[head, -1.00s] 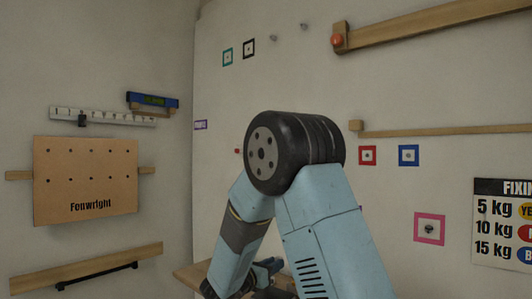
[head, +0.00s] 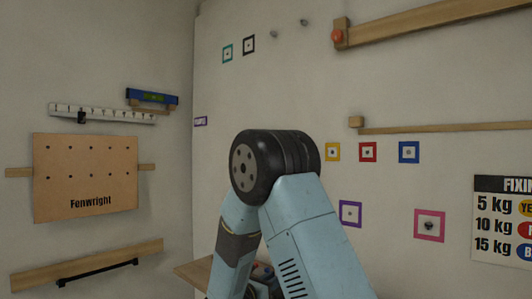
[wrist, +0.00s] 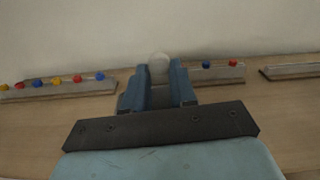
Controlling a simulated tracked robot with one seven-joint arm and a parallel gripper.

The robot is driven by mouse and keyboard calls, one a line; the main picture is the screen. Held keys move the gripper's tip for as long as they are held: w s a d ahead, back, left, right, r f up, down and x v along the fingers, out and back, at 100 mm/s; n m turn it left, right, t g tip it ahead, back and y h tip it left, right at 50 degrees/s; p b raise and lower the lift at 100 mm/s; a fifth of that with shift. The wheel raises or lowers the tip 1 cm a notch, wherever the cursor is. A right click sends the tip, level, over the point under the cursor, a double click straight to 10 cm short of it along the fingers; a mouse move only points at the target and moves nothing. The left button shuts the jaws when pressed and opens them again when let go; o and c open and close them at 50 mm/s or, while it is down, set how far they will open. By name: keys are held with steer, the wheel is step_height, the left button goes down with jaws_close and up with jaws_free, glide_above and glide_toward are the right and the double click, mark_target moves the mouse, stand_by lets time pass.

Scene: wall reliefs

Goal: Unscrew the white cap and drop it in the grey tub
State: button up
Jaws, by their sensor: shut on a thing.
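In the wrist view, my gripper (wrist: 159,82) is shut on the white cap (wrist: 159,66), a pale rounded thing between the tips of its two blue fingers. The cap is in line with a row of coloured pegs or caps. I cannot tell whether it is clear of whatever bears it. In the head view, my own arm hides most of the gripper and the white cap does not show. I see no grey tub in either view.
A left rail (wrist: 60,88) carries several red, blue and yellow caps. A right rail (wrist: 218,74) carries a blue and a red one. Another rail (wrist: 292,70) lies farther right. They stand on a wooden shelf (wrist: 285,110), bare in front, against a pale wall.

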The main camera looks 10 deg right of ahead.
steer(key=o, duration=1)
steer(key=shift+c, duration=0.2)
steer(key=shift+s+a, duration=0.1)
steer(key=v, duration=1.3)
steer(key=shift+s+a, duration=0.2)
steer(key=shift+a, duration=0.05)
